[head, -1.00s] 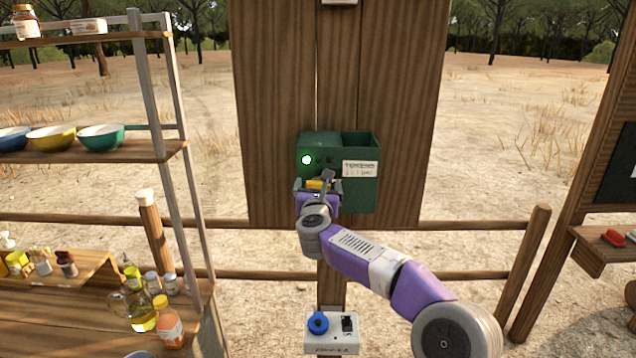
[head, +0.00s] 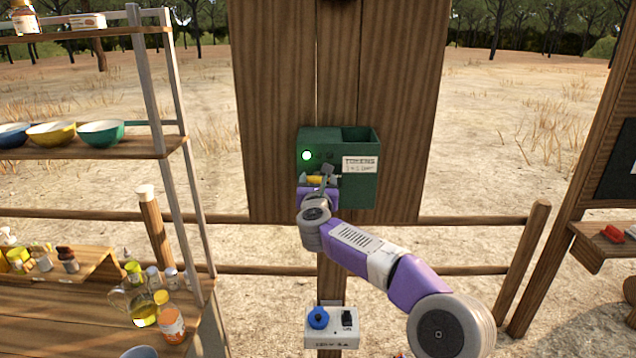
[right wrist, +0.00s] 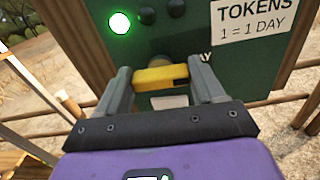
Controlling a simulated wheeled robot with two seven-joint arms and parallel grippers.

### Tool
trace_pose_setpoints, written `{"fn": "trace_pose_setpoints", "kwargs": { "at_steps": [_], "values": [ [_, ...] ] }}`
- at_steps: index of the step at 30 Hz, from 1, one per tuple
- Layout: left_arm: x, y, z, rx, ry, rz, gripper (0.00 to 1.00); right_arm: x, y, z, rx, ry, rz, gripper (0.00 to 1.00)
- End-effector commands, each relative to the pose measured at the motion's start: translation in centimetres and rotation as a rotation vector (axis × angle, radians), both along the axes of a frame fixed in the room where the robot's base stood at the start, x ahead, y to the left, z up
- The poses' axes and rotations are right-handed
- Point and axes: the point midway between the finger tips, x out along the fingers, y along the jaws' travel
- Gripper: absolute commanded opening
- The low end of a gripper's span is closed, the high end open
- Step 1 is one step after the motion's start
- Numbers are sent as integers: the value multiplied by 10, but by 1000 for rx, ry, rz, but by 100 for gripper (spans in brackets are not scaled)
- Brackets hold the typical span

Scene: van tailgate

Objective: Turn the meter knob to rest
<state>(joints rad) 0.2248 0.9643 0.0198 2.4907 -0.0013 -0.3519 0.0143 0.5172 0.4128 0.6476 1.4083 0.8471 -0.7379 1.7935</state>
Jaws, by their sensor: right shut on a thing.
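The green meter box (head: 361,190) is fixed to a wooden board, with a white "TOKENS 1 = 1 DAY" label and one lit white-green lamp (head: 307,155) beside two dark ones. The yellow meter knob (head: 315,180) is a bar on its front, lying nearly level in the right wrist view (right wrist: 160,78). My right gripper (right wrist: 161,82) is shut on the knob, one finger at each end of the bar. In the head view my right gripper (head: 318,182) partly hides the box's lower left. My left gripper is out of view.
A white box (head: 331,340) with a blue knob and dark switch is on the post below. Shelves (head: 90,150) with bowls and bottles stand at the left. A board with a small shelf (head: 590,245) is at the right. Wooden rails (head: 450,270) cross behind my arm.

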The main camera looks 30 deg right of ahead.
Motion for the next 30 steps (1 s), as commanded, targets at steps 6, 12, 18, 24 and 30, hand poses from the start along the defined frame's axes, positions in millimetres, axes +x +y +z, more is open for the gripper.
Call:
{"fn": "trace_pose_setpoints", "kwargs": {
  "at_steps": [6,12,18,24,30],
  "values": [
    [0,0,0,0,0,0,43,0,1,0,-72,44,1,38],
    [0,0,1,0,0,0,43,1,2,0,-203,124,1,38],
    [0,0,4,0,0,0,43,1,3,1,-363,223,1,38],
    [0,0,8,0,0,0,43,2,3,0,-527,323,1,38],
    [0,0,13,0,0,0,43,2,4,-1,-690,424,2,38]
  ]
}}
